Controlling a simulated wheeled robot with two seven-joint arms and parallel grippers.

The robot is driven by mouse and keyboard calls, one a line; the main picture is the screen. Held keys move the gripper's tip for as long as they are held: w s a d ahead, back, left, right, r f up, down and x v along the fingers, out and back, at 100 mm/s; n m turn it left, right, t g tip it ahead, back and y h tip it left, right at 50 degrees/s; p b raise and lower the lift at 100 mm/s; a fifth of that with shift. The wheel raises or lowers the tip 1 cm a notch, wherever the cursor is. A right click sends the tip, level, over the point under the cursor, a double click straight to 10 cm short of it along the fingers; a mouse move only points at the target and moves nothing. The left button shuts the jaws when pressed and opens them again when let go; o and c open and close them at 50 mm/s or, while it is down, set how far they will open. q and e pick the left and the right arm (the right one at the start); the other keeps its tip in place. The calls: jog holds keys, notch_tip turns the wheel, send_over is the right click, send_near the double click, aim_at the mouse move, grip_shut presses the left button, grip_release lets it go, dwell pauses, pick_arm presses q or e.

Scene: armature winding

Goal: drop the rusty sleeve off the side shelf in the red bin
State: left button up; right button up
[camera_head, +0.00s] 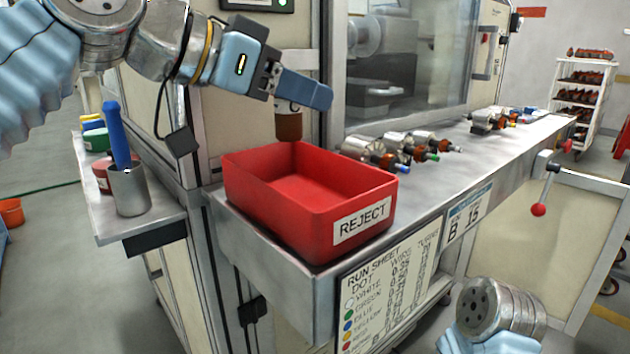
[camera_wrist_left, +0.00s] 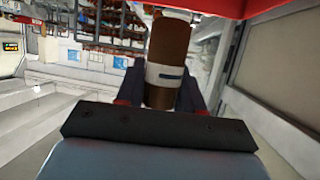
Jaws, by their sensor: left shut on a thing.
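The rusty sleeve (camera_head: 288,124) is a short brown cylinder. My left gripper (camera_head: 290,100) is shut on it and holds it upright over the back edge of the red bin (camera_head: 345,215). The sleeve also shows in the left wrist view (camera_wrist_left: 167,55), brown with a pale band, between the dark fingers. The red bin has a REJECT label, stands on the near end of the bench, and its visible inside is empty. In the left wrist view a red edge of the bin (camera_wrist_left: 215,8) shows at the top. My right gripper is not in view; only part of my right arm shows at bottom right.
The side shelf (camera_head: 150,218) at left holds a metal cup (camera_head: 130,190) with a blue-handled tool, and several coloured spools. Several armatures (camera_head: 400,147) lie on the bench right of the bin. The machine's cabinet and window stand behind.

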aim_at(277, 133)
pick_arm(q)
jog(key=shift+f, duration=0.45)
jog(key=shift+f+b, duration=0.9)
jog(key=shift+f, duration=1.45)
jog(key=o, duration=1.1)
jog(key=shift+o, duration=0.2)
jog(key=shift+s+a, duration=0.1)
jog(key=v, duration=1.3)
jog(key=shift+s+a, duration=0.15)
jog(key=shift+a, duration=0.1)
